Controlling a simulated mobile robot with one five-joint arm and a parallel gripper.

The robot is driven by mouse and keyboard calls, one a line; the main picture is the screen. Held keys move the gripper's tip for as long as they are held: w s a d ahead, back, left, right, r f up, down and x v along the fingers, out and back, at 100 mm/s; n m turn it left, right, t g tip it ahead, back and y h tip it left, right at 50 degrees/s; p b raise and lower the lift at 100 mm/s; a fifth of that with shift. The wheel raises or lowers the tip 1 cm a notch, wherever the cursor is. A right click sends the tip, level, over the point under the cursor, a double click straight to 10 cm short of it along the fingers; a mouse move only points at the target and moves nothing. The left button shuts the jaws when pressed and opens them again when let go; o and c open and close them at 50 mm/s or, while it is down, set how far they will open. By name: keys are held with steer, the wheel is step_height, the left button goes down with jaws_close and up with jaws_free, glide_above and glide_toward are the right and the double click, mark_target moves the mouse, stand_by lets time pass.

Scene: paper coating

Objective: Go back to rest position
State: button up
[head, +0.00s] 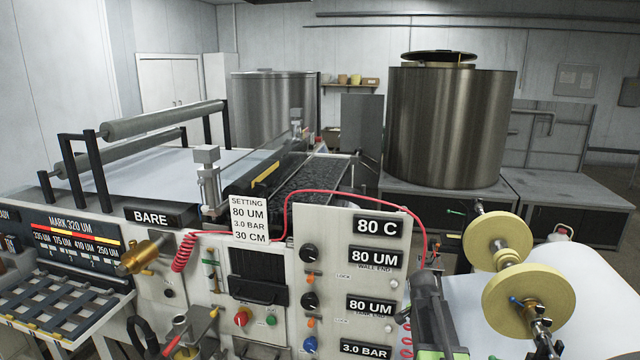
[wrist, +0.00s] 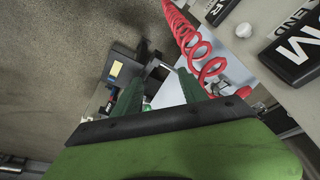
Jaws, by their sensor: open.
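My gripper (wrist: 160,76) shows in the wrist view, with two green fingers spread apart ahead of a green body with a black edge. No object is held between the fingers. A red coiled cable (wrist: 195,50) hangs just beyond the right finger, and I cannot tell whether they touch.
The white control panel (head: 335,235) stands in front, and part of it (wrist: 245,62) is close at the wrist view's upper right. Yellow rolls (head: 528,302) and a white sheet (head: 590,275) are at right. A steel tank (head: 450,125) stands behind. Bare floor (wrist: 55,70) shows at left.

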steer(key=s+a+f+n+y+b, duration=0.1)
steer(key=s+a+f+n, duration=0.1)
steer(key=s+a+n, duration=0.2)
steer(key=s+a+f+n+y+b, duration=0.1)
steer(key=s+a+n, duration=0.3)
steer(key=a, duration=0.6)
steer(key=s+a+f+n+g+y+b, duration=0.1)
steer(key=s+a+f+n, duration=0.2)
steer(key=a, duration=0.4)
steer(key=shift+s+a+f+n+b, duration=0.15)
steer(key=shift+s+a+n+b, duration=0.25)
steer(key=shift+n, duration=0.4)
